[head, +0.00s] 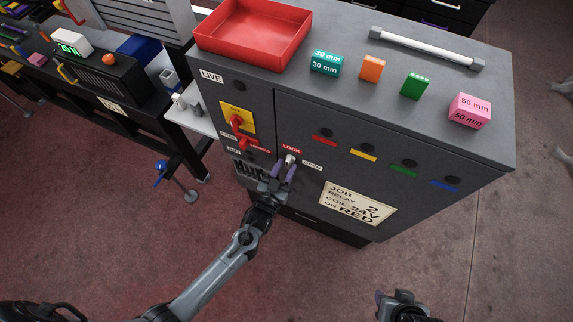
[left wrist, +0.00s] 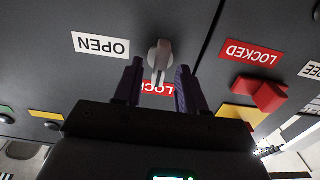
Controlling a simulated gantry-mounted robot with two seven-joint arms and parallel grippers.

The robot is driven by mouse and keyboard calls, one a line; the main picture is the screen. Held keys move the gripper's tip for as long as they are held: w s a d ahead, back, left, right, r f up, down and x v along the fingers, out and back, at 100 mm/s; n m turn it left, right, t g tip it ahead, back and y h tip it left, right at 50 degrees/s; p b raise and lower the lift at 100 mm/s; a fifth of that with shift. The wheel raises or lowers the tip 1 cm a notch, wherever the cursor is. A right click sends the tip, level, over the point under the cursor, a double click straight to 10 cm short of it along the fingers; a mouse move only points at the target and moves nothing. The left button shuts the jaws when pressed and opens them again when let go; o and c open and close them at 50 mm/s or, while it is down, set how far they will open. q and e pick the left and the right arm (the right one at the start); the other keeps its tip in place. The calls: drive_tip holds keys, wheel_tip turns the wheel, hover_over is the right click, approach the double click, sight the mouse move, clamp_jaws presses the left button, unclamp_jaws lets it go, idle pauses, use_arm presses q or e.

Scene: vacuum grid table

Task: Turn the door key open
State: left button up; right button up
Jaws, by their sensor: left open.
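The door key (head: 290,159) is a small pale grey key in the front of the dark cabinet (head: 300,215). It sits by the red LOCK label (head: 291,149) and the white OPEN label (head: 312,165). The left wrist view shows the key (left wrist: 160,57) close up, with OPEN (left wrist: 101,45) to its left. My left gripper (head: 284,171) is open in front of the key. Its purple fingers (left wrist: 158,82) stand on either side of the key's near end, with gaps visible. My right gripper (head: 393,298) is at the bottom edge, away from the cabinet, its jaws unclear.
A red tray (head: 253,30) and several coloured blocks stand on the cabinet top. A job card (head: 358,204) is at lower right.

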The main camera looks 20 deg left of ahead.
use_arm(q)
drive_tip(key=shift+w, duration=0.75)
drive_tip(key=c, duration=0.7)
